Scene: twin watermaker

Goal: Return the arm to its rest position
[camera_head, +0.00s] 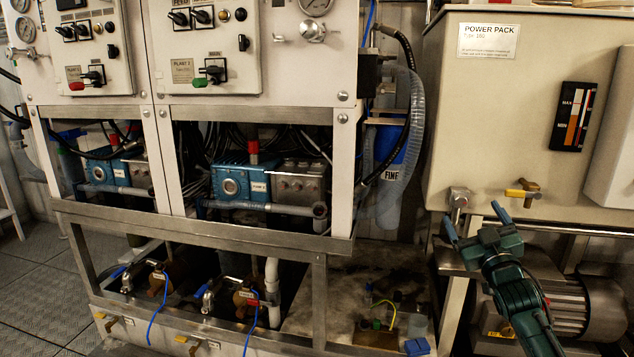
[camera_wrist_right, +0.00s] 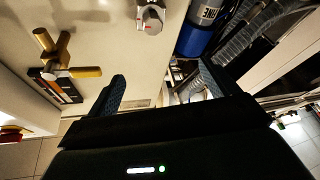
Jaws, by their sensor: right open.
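My right gripper (camera_head: 476,222) is raised in front of the power pack at the right of the head view. Its two blue-tipped fingers are spread apart with nothing between them. The wrist view also shows the open fingers of my right gripper (camera_wrist_right: 160,88), one on each side, with a gap between them. The fingertips appear just below and between a metal fitting (camera_head: 459,198) and a yellow-handled valve (camera_head: 522,193) on the power pack. Whether they touch anything cannot be told. My left gripper is not in view.
The beige power pack tank (camera_head: 480,120) fills the right side, with a motor (camera_head: 590,308) below it. A twin panel rack (camera_head: 215,110) with pumps and valves stands at the left. A blue filter housing (camera_head: 385,150) and hoses hang between them.

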